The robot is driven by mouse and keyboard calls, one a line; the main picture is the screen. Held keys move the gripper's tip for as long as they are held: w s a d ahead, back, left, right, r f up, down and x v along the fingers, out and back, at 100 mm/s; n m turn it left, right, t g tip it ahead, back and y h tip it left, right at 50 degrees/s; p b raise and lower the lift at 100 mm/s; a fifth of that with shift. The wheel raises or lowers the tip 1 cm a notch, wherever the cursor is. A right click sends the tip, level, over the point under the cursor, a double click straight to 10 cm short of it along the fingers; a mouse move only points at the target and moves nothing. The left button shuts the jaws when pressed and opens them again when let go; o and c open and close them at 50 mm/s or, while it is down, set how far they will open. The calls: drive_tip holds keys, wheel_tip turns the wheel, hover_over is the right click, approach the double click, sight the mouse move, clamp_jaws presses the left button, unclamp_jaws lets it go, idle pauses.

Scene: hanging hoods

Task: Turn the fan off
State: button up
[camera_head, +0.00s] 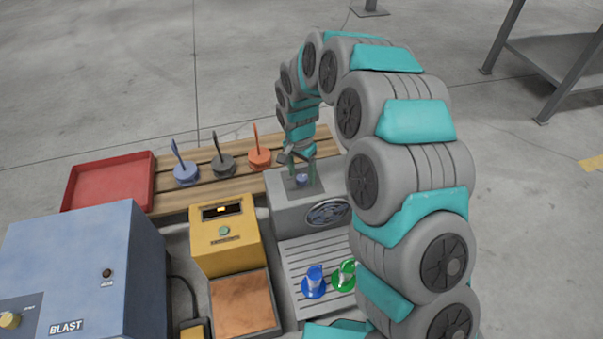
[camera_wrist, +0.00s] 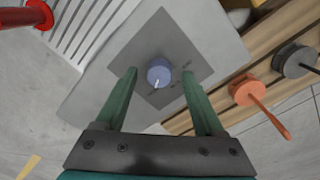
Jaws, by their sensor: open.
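The fan (camera_head: 327,212) is set in the front of a grey box (camera_head: 285,213). On the box's top, a blue-grey round knob (camera_head: 301,180) sits on a darker square plate. In the wrist view the knob (camera_wrist: 159,73) has a small white mark toward the bottom of the picture, and the lettering around it is too small to read. My gripper (camera_head: 298,165) points down over the knob. In the wrist view my gripper (camera_wrist: 159,80) is open, with one green finger on each side of the knob and gaps between. Whether the fingertips reach the knob's height is unclear.
A slatted wooden rack (camera_head: 205,192) behind holds blue, dark and orange handled pieces. A red tray (camera_head: 110,183), a blue BLAST cabinet (camera_head: 85,270) and a yellow box (camera_head: 225,235) stand left. Blue (camera_head: 314,283) and green (camera_head: 344,275) pieces sit on the slatted grille before the fan.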

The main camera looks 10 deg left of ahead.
drive_tip(key=shift+f, duration=0.25)
clamp_jaws()
idle(0.4)
